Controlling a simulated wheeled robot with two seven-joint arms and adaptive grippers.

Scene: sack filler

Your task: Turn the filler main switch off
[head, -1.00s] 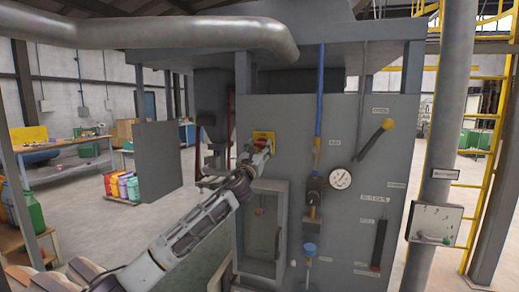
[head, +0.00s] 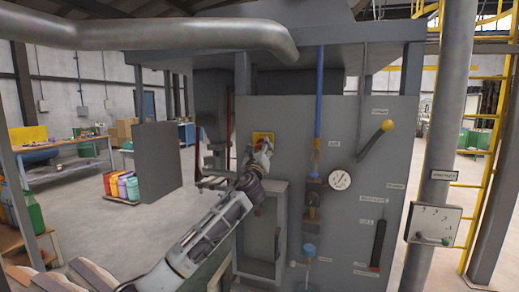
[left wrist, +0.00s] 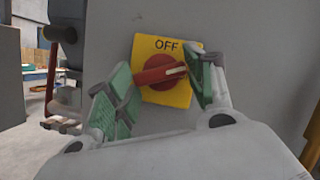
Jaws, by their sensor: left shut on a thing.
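The filler main switch is a red rotary knob (left wrist: 160,75) on a yellow plate (left wrist: 150,48), mounted on the grey panel. The plate reads OFF at its top. The knob's bar lies nearly level, its right end tilted slightly up. My left gripper (left wrist: 163,82) is shut on the knob, with one green-padded finger on each side. The right finger is against the bar's right end. In the head view, my left gripper (head: 262,155) covers the lower part of the yellow plate (head: 263,136), and the knob is mostly hidden. My right gripper is not in view.
The panel also carries a yellow-knobbed lever (head: 387,126), a round gauge (head: 340,180), a blue-topped valve (head: 309,249) and a dark slot with a red end (head: 377,246). A framed window box (head: 262,228) sits just below the switch, near my left arm.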

